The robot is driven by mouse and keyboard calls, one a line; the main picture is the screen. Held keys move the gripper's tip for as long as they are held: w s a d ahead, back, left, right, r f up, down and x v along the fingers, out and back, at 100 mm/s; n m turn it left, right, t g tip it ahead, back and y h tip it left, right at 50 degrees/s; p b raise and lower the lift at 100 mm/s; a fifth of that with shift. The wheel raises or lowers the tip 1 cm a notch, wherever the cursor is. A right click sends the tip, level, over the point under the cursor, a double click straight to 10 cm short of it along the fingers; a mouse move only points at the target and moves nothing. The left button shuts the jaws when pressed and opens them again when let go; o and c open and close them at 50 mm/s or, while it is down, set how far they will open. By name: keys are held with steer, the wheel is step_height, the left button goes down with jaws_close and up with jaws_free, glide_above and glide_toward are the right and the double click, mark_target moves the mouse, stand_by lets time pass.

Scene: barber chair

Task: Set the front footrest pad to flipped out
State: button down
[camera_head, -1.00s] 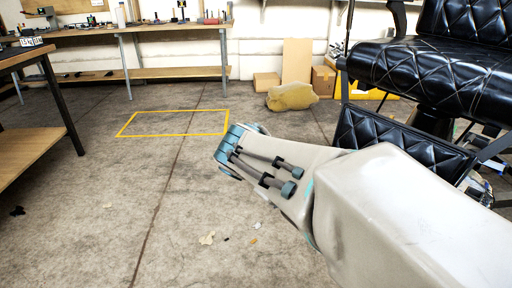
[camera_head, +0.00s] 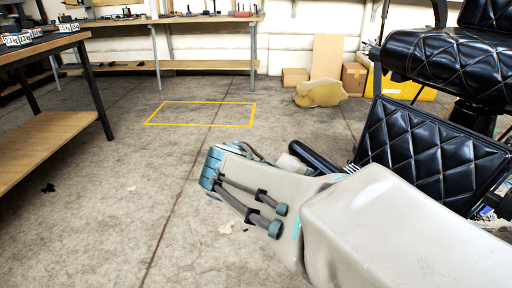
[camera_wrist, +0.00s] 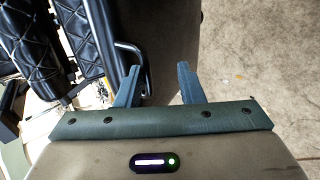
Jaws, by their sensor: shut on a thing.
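The front footrest pad (camera_head: 430,150) is a black, diamond-quilted panel below the chair seat at the right of the head view. It is tilted, with its quilted face showing. A black bar (camera_head: 316,157) reaches from near its left edge toward my gripper. In the wrist view, black quilted padding (camera_wrist: 88,45) lies at the left, with a bent metal bar (camera_wrist: 142,62) beside it. My gripper (camera_wrist: 157,85) has its left finger against this bar; its fingers stand apart, and the exact contact is hard to see.
The black chair seat (camera_head: 455,68) overhangs the pad. A workbench (camera_head: 50,130) stands at the left and a long bench (camera_head: 160,65) at the back wall. Boxes (camera_head: 354,77) and a yellow sack (camera_head: 320,93) lie behind. The floor at left centre is open, with a yellow outline.

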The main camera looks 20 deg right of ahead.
steer(key=c, duration=1.5)
jaws_free()
steer(key=shift+a+f, duration=0.4)
steer(key=shift+f, duration=0.1)
steer(key=shift+o, duration=0.3)
steer(key=shift+a, duration=0.15)
steer(key=shift+r, duration=0.1)
steer(key=shift+c, duration=0.4)
